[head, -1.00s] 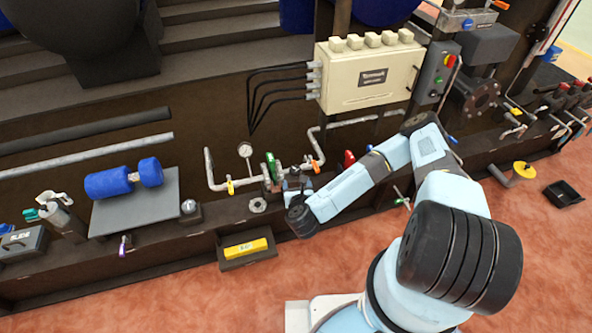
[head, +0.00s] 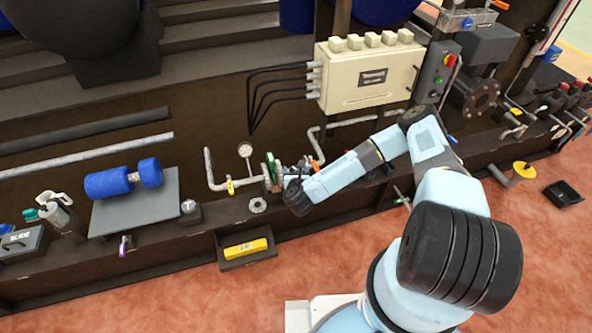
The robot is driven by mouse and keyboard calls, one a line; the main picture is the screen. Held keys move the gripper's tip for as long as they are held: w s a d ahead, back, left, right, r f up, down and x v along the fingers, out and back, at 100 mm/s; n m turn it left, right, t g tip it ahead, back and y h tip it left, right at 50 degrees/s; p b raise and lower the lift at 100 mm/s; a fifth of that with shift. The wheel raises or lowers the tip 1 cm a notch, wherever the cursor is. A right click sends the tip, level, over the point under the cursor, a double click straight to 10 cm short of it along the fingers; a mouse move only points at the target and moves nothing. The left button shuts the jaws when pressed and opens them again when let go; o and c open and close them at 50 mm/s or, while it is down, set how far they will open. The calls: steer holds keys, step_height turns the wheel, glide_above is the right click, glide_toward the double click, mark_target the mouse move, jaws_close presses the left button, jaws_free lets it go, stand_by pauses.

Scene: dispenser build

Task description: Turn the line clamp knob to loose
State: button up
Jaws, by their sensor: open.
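The pipe run (head: 221,187) with a green-marked fitting (head: 270,165) stands on the ledge, below the cream box. A round pressure gauge (head: 245,149) rises behind it. I cannot make out the line clamp knob for certain; it is small or hidden behind my arm. My gripper (head: 291,171) is at the right side of the green-marked fitting, close to the pipe, partly hidden by my wrist. Its jaws are open, with nothing seen held. I cannot tell whether it touches the fitting.
An orange handle (head: 316,164) stands just right of my gripper. A cream box (head: 369,77) with cables is above. A yellow block (head: 245,248) lies in a dark tray (head: 263,262) below the ledge. Blue cylinders (head: 110,183) lie on a plate at the left.

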steer(key=shift+x, duration=0.85)
steer(key=c, duration=0.9)
steer(key=shift+c, duration=0.2)
